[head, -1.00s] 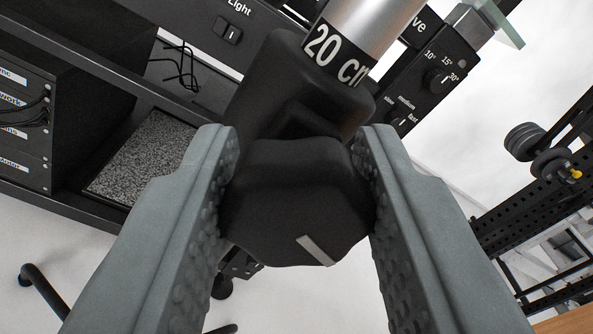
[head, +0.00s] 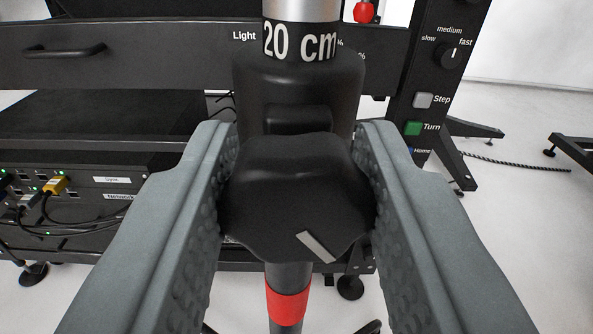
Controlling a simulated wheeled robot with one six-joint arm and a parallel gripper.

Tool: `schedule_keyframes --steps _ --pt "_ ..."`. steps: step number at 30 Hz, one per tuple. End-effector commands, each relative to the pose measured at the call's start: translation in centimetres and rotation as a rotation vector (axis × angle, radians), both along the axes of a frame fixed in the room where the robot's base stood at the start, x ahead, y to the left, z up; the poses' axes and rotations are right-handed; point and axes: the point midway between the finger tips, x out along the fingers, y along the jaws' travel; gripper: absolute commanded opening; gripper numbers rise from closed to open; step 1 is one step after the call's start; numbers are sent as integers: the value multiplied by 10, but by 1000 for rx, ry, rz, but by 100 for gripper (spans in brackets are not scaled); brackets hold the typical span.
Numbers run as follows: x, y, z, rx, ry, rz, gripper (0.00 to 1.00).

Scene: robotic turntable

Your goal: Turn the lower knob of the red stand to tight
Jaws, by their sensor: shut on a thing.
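The black lobed knob (head: 295,200) with a short grey-white mark on its face fills the middle of the head view. My gripper (head: 297,195) has one grey textured finger on each side of it and is shut on it. Behind the knob is a black clamp body (head: 300,85) on an upright pole. A silver tube (head: 300,10) with a "20 cm" label rises above it. Below the knob the pole carries a red band (head: 287,306). The white mark points down and to the right in the picture.
Behind stands a black equipment frame with a drawer (head: 60,50) and cabled boxes (head: 80,200) at left. At right is a control panel with a speed knob (head: 447,55), a grey Step button (head: 424,100) and a green Turn button (head: 413,128). The floor at right is mostly open.

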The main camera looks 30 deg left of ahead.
Motion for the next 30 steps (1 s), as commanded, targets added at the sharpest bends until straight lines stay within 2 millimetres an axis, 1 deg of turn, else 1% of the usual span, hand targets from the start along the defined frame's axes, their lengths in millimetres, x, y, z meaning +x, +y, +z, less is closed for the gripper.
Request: schedule_keyframes --steps 6,15,22,30 --pt "0 0 0 171 113 0 11" --pt "1 -1 -1 376 247 0 11" --pt "1 -1 -1 480 315 0 11" --pt "1 -1 -1 535 351 0 11"
